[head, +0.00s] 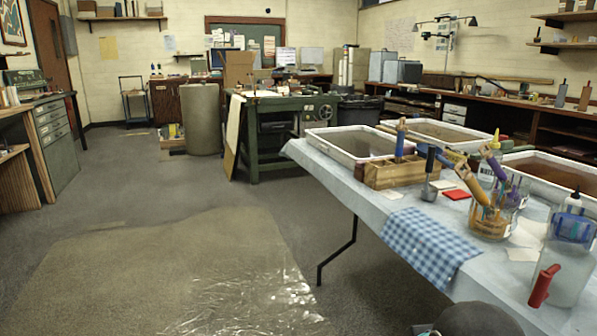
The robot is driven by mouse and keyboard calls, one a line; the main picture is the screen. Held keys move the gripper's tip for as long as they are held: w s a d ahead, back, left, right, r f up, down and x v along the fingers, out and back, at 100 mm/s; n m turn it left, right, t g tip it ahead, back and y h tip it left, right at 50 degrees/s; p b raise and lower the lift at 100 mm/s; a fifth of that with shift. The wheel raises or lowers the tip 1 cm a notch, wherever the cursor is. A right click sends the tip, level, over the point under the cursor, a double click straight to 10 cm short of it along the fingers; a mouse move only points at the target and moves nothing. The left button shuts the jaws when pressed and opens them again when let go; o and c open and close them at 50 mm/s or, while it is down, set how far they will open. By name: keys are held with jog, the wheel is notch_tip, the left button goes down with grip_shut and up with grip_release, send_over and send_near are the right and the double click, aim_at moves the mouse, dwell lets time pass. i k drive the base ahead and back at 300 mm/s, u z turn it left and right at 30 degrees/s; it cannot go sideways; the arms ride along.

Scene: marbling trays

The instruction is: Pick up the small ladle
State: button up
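What looks like the small ladle (429,192) is on the cloth-covered table at the right, at the front right end of the wooden box. It has a dark upright handle and a small grey bowl at the bottom. It looks upright; whether it touches the box I cannot tell. My gripper is not in view. A dark grey rounded part at the bottom edge may be part of my arm.
The table (372,205) also bears a wooden box (385,178), a red pad (456,195), a checked cloth (425,245), a glass jar of tools (490,228), a large clear bottle (568,265) and several white trays (345,160). Clear plastic sheeting (230,270) lies on the open floor left.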

aim_at(428, 193)
jog(key=z, duration=1.4)
jog(key=k, duration=0.5)
jog(key=u, duration=2.05)
jog(key=i, duration=1.55)
